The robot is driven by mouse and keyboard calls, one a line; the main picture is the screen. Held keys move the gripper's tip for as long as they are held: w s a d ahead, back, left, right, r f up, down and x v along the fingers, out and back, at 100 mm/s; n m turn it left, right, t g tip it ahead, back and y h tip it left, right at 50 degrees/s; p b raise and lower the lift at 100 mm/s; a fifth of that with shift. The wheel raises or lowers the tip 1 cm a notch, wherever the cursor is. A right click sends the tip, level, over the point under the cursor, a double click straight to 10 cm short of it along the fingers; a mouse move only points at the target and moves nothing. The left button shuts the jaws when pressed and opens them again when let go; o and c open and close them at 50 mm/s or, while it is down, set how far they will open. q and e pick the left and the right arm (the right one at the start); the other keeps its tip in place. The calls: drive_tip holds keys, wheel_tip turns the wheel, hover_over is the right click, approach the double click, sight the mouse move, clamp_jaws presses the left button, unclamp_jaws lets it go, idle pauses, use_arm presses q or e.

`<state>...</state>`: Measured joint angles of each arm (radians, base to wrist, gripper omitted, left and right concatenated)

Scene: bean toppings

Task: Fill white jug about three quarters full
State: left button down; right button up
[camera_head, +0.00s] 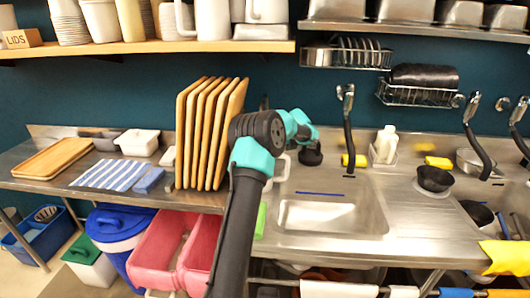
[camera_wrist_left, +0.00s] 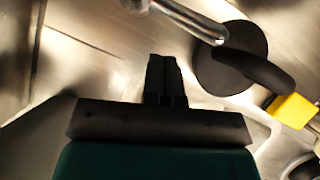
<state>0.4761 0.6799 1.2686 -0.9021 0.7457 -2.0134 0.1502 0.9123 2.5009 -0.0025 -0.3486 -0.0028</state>
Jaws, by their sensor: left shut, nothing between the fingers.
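In the head view, a white handled thing (camera_head: 283,166), which looks like the white jug, stands at the left end of the sink counter, mostly hidden behind my left arm. Its fill level cannot be seen. My left gripper (camera_head: 311,158) is above the counter just right of it, near the tap (camera_head: 347,115). In the wrist view the left gripper's fingers (camera_wrist_left: 164,82) are together with nothing between them. A metal spout (camera_wrist_left: 195,20) and a black round part with a curved black tube (camera_wrist_left: 232,62) lie just beyond the fingers. My right gripper is not in view.
The sink basin (camera_head: 330,217) is right of my arm. A yellow sponge (camera_head: 355,160), white bottle (camera_head: 386,145) and black bowl (camera_head: 434,179) stand along the counter. Upright wooden boards (camera_head: 208,135) stand left of my arm. White jugs (camera_head: 213,20) sit on the shelf.

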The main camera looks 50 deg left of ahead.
use_arm(q)
drive_tip(key=shift+v, duration=1.15)
drive_tip(key=shift+s+d+f, duration=0.1)
